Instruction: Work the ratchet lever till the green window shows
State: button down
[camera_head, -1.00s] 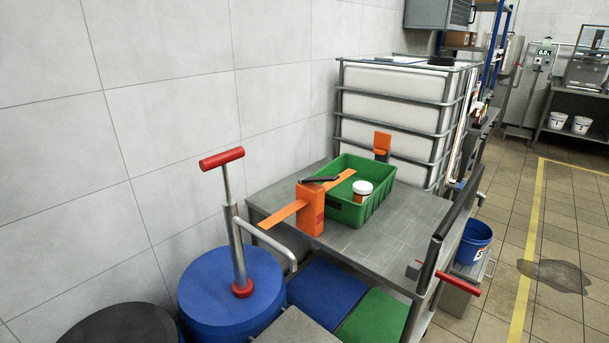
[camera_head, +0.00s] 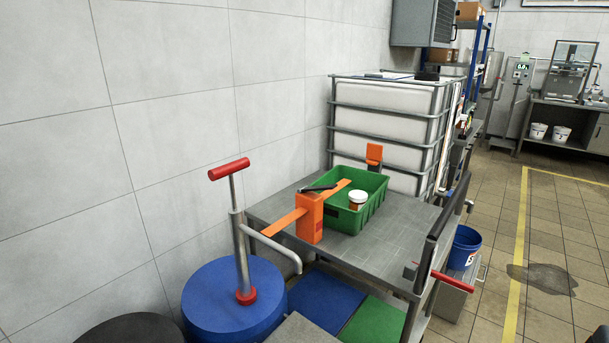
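An orange ratchet body (camera_head: 309,220) stands upright on the grey metal table, with a dark lever (camera_head: 318,188) lying nearly flat across its top. A flat orange strap (camera_head: 283,223) runs out from its left side. Another flat orange piece (camera_head: 339,186) shows behind it, over the near left part of the green tray. No green window can be made out on the ratchet body from here. My gripper is not in view.
A green tray (camera_head: 371,211) with a white-lidded jar (camera_head: 357,196) sits behind the ratchet. A blue drum (camera_head: 215,305) with a red-handled pump (camera_head: 229,169) stands left of the table (camera_head: 388,245). A caged white tank (camera_head: 385,132) is behind. Tiled floor (camera_head: 570,230) is open at right.

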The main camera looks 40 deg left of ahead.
aim_at(321, 188)
jog(key=u, duration=0.9)
jog(key=i, duration=0.5)
jog(key=u, duration=0.05)
